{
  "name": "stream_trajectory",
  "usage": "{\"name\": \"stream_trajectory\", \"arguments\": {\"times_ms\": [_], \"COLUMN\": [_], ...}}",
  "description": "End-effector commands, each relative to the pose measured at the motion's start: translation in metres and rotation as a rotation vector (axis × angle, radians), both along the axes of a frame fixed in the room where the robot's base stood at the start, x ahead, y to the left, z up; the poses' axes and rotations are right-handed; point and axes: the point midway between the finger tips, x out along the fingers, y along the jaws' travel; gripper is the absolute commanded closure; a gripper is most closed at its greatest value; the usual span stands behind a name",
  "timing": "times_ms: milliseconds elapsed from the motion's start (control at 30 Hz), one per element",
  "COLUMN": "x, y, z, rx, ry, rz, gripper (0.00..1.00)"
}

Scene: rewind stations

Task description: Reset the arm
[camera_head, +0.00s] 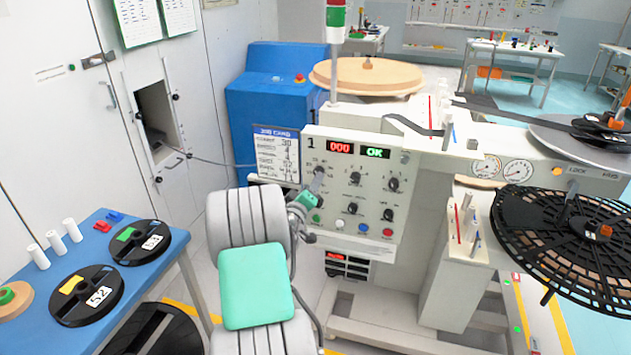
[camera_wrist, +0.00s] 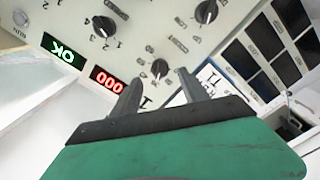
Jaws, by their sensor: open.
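My gripper (camera_head: 316,186) is in front of the upper left of the white control panel (camera_head: 335,207), close to its face. In the wrist view its two dark fingers (camera_wrist: 158,88) stand apart with nothing between them. A small black knob (camera_wrist: 160,68) shows just beyond the fingertips, and I cannot tell whether they touch it. My arm, with grey links and a green cover, reaches up from the bottom of the head view. The panel shows a red "000" display (camera_head: 340,148) and a green "OK" display (camera_head: 375,153).
A blue table (camera_head: 60,282) with black reels (camera_head: 88,295) stands at left. A large black slotted reel (camera_head: 565,240) is at right. A blue cabinet (camera_head: 270,110) and a wooden disc (camera_head: 368,76) are behind. A thin cable runs left of the panel to a wall hatch.

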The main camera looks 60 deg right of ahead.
Motion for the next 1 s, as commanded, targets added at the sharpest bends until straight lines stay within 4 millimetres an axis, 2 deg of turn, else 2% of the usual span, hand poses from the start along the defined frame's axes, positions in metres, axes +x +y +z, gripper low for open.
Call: {"name": "stream_trajectory", "arguments": {"times_ms": [100,200,567,667,767,833,900,967,1000], "x": [-0.002,-0.004,-0.005,-0.013,-0.036,-0.052,-0.069,-0.082,-0.091], "y": [0.020,0.027,0.027,0.026,0.031,0.050,0.083,0.119,0.146], "z": [-0.002,-0.001,0.000,-0.011,-0.055,-0.106,-0.157,-0.195,-0.216], "rx": [0.000,0.001,0.000,0.048,0.224,0.411,0.604,0.769,0.878], "ry": [-0.001,0.000,-0.003,-0.021,-0.053,-0.067,-0.061,-0.048,-0.033], "rz": [0.001,0.001,0.000,-0.036,-0.144,-0.226,-0.301,-0.364,-0.404], "gripper": [0.48,0.48,0.48,0.48,0.48,0.48,0.48,0.48,0.48]}}
